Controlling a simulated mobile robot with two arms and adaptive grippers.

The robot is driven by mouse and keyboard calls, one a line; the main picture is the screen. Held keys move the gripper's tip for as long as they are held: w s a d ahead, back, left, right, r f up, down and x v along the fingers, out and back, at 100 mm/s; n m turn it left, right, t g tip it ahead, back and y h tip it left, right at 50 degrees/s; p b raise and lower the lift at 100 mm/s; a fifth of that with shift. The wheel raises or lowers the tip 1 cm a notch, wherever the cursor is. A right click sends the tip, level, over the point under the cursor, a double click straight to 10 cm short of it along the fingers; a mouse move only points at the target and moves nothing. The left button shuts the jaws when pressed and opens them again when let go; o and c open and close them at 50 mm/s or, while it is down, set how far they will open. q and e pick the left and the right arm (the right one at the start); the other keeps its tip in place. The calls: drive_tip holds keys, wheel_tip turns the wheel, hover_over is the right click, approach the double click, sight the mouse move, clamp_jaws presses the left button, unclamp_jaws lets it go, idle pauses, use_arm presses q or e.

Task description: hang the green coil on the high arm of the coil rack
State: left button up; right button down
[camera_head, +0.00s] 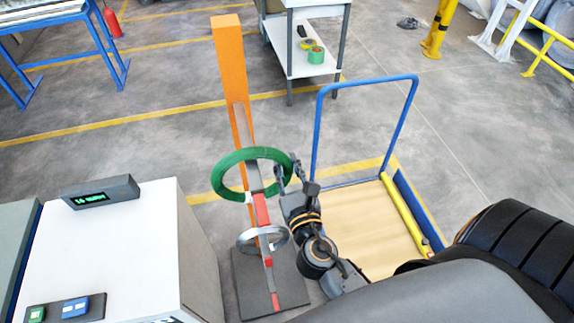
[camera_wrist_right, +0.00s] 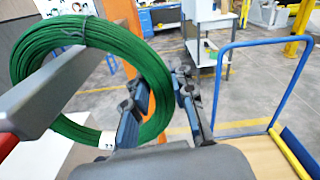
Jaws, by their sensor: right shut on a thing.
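The green coil (camera_head: 232,189) is a ring with a white tag, in front of the orange post of the coil rack (camera_head: 229,62). The rack's high arm, grey with a red end (camera_head: 262,210), appears to pass through the ring. In the right wrist view the coil (camera_wrist_right: 45,38) surrounds the grey arm bar (camera_wrist_right: 50,92), with open space between bar and coil along much of the ring. My right gripper (camera_head: 284,174) is shut on the coil's right side; its fingers straddle the strand in the wrist view (camera_wrist_right: 158,105). My left gripper is not in view.
A silver coil (camera_head: 243,241) hangs on the rack's lower arm, above the dark base (camera_head: 290,285). A blue-handled cart (camera_head: 365,225) stands at right. A white cabinet (camera_head: 130,235) stands at left. A white table with a shelf (camera_head: 300,66) is behind.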

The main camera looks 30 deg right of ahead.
drive_tip(key=c, duration=1)
unclamp_jaws()
drive_tip(key=shift+r, duration=0.1)
drive_tip(key=shift+c, duration=0.2)
drive_tip(key=shift+s+f, duration=0.15)
drive_tip(key=shift+f, duration=0.05)
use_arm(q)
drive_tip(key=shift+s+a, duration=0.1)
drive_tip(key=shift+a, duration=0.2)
use_arm(e)
drive_tip(key=v, duration=1.2)
